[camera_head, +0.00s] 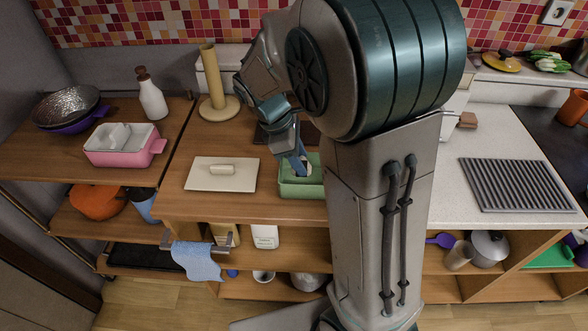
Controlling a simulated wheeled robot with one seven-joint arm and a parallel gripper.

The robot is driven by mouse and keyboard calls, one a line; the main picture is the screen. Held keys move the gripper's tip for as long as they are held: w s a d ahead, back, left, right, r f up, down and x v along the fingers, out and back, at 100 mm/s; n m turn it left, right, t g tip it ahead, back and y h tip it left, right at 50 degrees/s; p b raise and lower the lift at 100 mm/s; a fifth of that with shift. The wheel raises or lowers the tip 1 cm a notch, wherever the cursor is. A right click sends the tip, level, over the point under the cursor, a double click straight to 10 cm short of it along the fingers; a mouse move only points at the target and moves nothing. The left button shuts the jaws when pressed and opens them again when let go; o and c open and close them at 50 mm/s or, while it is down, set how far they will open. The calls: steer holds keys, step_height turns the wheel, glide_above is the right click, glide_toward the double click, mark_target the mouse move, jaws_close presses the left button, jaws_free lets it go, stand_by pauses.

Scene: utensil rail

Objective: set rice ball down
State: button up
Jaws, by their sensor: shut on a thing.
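My gripper (301,161) is low over the green dish (300,189) on the wooden counter, left of my arm column. It is shut on a small whitish thing, which looks like the rice ball (305,170), partly hidden by the blue fingers. The rice ball is at or just inside the dish opening; I cannot tell whether it touches the bottom. My arm hides the right part of the dish.
A cream lid (222,174) with a bar handle lies left of the dish. A paper towel holder (215,85) stands behind. A pink dish (124,147), a white bottle (152,97) and pans (68,106) are at left. A drying rack (515,184) lies at right.

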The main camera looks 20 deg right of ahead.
steer(key=shift+w+a+f, duration=0.2)
steer(key=shift+a, duration=0.1)
steer(key=shift+f, duration=2.05)
steer(key=shift+f, duration=0.2)
steer(key=o, duration=0.7)
